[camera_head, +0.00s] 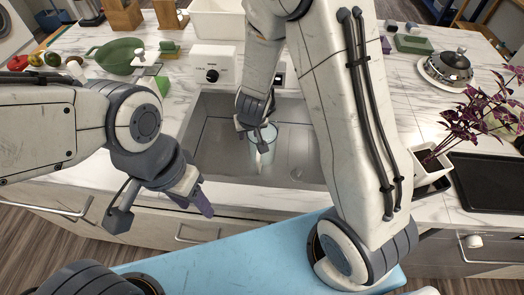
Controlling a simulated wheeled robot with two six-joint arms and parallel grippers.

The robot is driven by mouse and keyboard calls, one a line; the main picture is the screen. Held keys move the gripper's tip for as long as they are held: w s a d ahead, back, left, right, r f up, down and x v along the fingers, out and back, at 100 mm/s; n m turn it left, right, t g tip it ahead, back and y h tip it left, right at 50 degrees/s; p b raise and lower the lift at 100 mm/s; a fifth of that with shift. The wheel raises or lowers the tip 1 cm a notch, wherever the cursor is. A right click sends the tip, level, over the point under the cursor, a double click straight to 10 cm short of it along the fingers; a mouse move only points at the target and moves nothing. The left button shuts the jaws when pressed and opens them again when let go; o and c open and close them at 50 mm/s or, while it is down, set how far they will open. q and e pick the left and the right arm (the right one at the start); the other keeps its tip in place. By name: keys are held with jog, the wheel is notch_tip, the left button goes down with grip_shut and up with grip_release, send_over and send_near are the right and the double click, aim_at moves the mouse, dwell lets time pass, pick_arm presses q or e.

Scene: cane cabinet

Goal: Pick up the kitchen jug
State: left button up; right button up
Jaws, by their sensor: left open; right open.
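A clear glass vessel that looks like the kitchen jug (264,152) stands in the grey sink (212,150). My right gripper (256,130) reaches down into the sink at the jug's upper part. Its fingers are open and overlap the jug's rim in the picture; I cannot tell whether they touch it. The gripper hides part of the rim. My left gripper (161,211) is open and empty in front of the counter's front edge, left of the sink and well apart from the jug.
A green bowl (117,56) and vegetables lie on the counter at the back left. A silver domed dish (450,66) stands at the back right. A potted purple plant (432,168) and a black tray (490,187) are at the right. The sink walls surround the jug.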

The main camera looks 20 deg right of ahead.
jog(key=b+x, duration=0.2)
jog(key=x, duration=0.2)
jog(key=shift+f, duration=0.3)
jog(key=shift+r, duration=0.1)
grip_shut()
dwell(0.7)
